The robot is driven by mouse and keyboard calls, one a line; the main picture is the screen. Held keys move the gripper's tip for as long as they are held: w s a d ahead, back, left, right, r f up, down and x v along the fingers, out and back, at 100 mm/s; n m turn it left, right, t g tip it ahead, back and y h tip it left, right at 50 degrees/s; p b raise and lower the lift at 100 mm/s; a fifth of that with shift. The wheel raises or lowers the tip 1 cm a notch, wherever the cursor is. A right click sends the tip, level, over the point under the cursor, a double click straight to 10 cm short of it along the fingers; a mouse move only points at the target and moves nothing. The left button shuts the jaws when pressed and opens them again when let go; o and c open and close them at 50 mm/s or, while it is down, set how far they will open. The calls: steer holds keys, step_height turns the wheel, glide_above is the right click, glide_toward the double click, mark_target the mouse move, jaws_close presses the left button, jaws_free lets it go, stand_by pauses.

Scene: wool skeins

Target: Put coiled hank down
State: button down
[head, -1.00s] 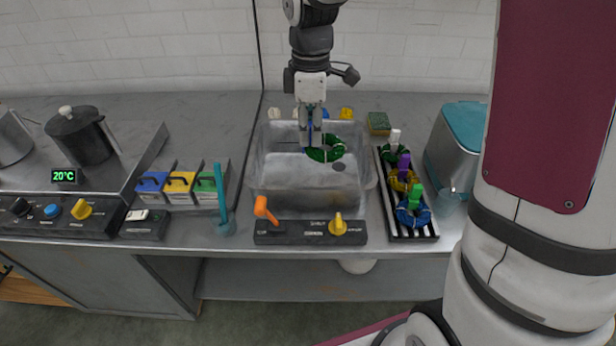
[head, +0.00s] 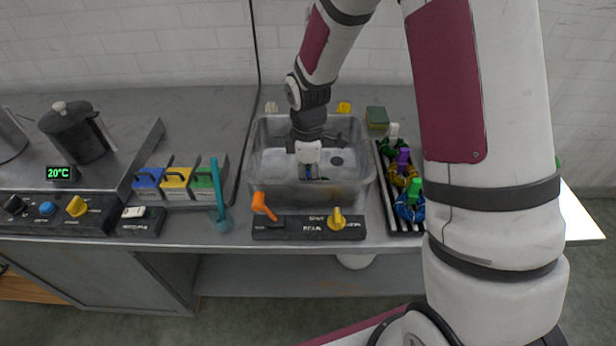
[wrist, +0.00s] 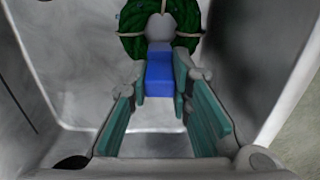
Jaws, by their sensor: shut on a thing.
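The coiled hank (wrist: 133,45) is dark green with pale ties. It shows at the top of the wrist view, around a pale round knob (wrist: 160,27). A blue tab (wrist: 160,72) runs from the knob toward me. My gripper (wrist: 162,88) is shut on this blue tab, with teal pads on both sides. In the head view my gripper (head: 308,173) points down inside the clear-walled sink basin (head: 262,190). There the hank is hidden behind my gripper and wrist. I cannot tell whether the hank touches the basin floor.
A slatted rack (head: 408,228) right of the basin holds green, yellow and blue hanks with white, purple and green tabs. An orange lever (head: 262,205) and yellow knob (head: 338,217) stand at the basin's front. Coloured boxes (head: 177,180) and a teal brush (head: 218,190) are left.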

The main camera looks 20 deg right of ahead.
steer(key=shift+f, duration=0.2)
steer(key=c, duration=1.5)
jaws_free()
steer(key=shift+o, duration=0.2)
steer(key=s+d+r+m+t, duration=0.1)
steer(key=s+r+m, duration=0.1)
steer(key=r, duration=0.8)
steer(key=s+r+m, duration=0.1)
steer(key=s+r, duration=0.2)
steer(key=r, duration=0.6)
steer(key=s+d+r+m+t, duration=0.1)
steer(key=s+r+m, duration=0.3)
steer(key=s, duration=0.6)
steer(key=s+r+m+t, duration=0.2)
steer(key=s+r+m, duration=0.1)
steer(key=s+m, duration=0.4)
steer(key=s, duration=0.3)
steer(key=shift+d+r, duration=0.35)
steer(key=shift+d, duration=0.05)
